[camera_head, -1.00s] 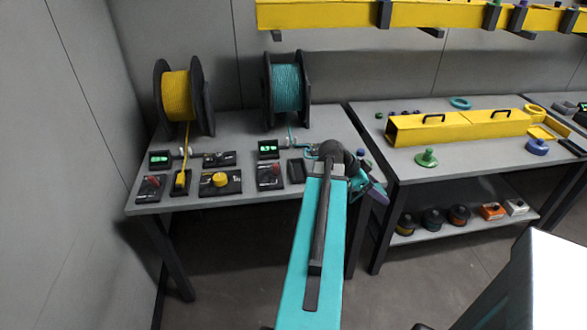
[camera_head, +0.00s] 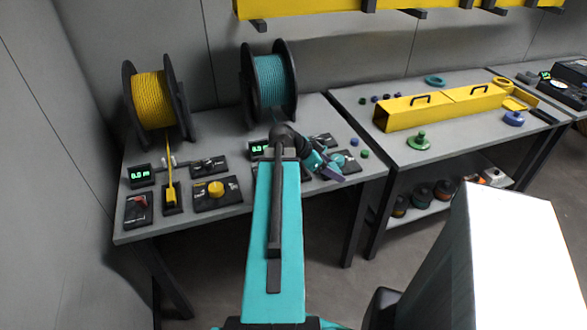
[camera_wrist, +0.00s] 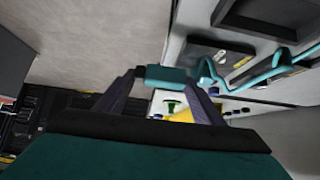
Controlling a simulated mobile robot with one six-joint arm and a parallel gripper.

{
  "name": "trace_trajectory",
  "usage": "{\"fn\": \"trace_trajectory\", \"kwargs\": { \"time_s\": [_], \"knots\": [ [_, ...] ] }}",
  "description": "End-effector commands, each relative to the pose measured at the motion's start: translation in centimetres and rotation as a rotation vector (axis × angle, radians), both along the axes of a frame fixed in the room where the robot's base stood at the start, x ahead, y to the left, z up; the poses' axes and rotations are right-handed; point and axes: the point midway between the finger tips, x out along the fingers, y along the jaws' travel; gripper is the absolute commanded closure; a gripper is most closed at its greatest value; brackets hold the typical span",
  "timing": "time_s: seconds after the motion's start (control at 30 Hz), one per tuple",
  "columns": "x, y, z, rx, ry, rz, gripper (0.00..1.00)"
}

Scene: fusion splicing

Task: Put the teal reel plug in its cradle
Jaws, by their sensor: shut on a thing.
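The teal plug (camera_wrist: 168,75) shows in the wrist view between the two purple fingertips of my gripper (camera_wrist: 170,78), which is shut on it. A teal cable (camera_wrist: 262,72) runs from the plug's right end. In the head view my gripper (camera_head: 330,172) is near the front of the left table, at the right of the teal station. The teal reel (camera_head: 271,80) stands at the back of this table. My arm hides much of the teal station, and I cannot make out the teal cradle in the head view.
The yellow reel (camera_head: 153,100) stands left, with its yellow plug (camera_head: 170,192) in a dark cradle. A yellow-knobbed box (camera_head: 216,188) is beside it. Small green and blue caps lie near the left table's right edge. A right table (camera_head: 455,140) holds a yellow duct (camera_head: 440,107).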

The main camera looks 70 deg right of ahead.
Motion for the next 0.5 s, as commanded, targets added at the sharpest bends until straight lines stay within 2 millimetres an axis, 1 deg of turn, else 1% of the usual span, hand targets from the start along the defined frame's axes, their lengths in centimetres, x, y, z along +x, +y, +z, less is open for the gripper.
{"fn": "trace_trajectory", "kwargs": {
  "time_s": [0.3, 0.37, 0.5],
  "knots": [
    [-0.7, -0.3, 0.0, 0.0, 0.0, -0.014, 0.67],
    [-0.5, -0.4, 0.0, 0.001, 0.0, -0.015, 0.67],
    [0.7, -0.9, 0.0, 0.001, 0.001, -0.016, 0.67]
  ]
}}
